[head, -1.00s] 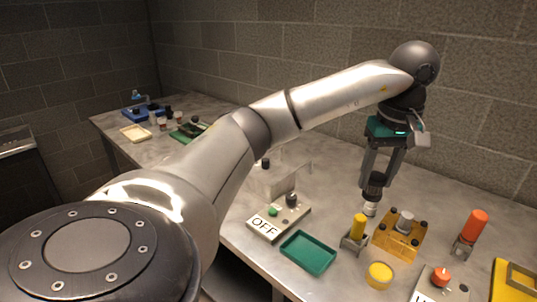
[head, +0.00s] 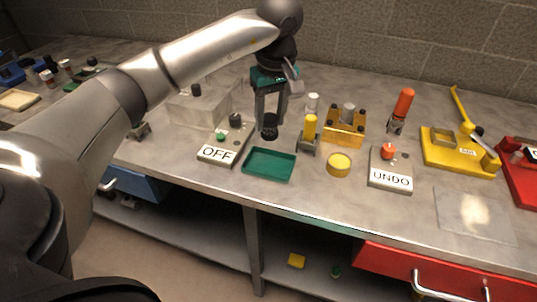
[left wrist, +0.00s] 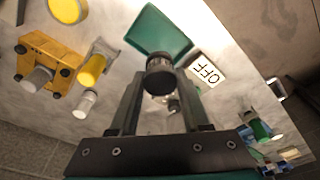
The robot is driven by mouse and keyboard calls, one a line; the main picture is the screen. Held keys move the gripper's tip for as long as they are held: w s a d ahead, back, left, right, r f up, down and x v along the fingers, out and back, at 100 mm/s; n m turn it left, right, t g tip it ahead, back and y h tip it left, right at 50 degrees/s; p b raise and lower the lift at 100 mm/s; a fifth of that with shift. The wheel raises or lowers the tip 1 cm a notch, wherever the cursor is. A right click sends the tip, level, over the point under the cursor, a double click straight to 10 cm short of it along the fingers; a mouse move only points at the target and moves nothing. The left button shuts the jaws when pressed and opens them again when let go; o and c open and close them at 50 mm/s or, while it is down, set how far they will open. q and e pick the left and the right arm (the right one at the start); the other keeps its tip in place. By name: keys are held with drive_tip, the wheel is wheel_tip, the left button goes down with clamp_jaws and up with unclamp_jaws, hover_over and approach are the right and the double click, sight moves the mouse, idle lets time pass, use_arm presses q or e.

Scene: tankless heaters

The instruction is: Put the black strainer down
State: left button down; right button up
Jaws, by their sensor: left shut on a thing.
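The black strainer (head: 270,128) is a small dark round piece hanging at the tips of my left gripper (head: 269,115), which is shut on it. In the left wrist view the strainer (left wrist: 160,76) shows between the fingertips, in front of the green tray's edge. In the head view it appears just behind the green tray (head: 269,165), left of a white cylinder (head: 312,102). I cannot tell for sure whether it touches the bench. My right gripper is not in view.
The OFF block (head: 216,153) is left of the tray. A yellow-capped holder (head: 309,133), a yellow block (head: 344,128), a yellow disc (head: 339,164) and the UNDO block (head: 390,178) stand to the right. The grey bench (head: 330,199) is clear along its front.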

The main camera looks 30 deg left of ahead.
use_arm(q)
wheel_tip(320, 180, down, 10)
drive_tip(key=shift+r+b, duration=0.1)
drive_tip(key=shift+b, duration=0.45)
drive_tip(key=shift+f, duration=0.25)
drive_tip(key=shift+c, duration=1.8)
unclamp_jaws()
drive_tip(key=shift+r, duration=0.1)
drive_tip(key=shift+r, duration=0.15)
drive_tip(key=r, duration=0.4)
drive_tip(key=d+r+p, duration=0.1)
drive_tip(key=r, duration=0.3)
drive_tip(key=s+r, duration=0.1)
drive_tip(key=r, duration=0.3)
drive_tip(key=shift+d+p, duration=0.25)
drive_tip(key=shift+p, duration=0.1)
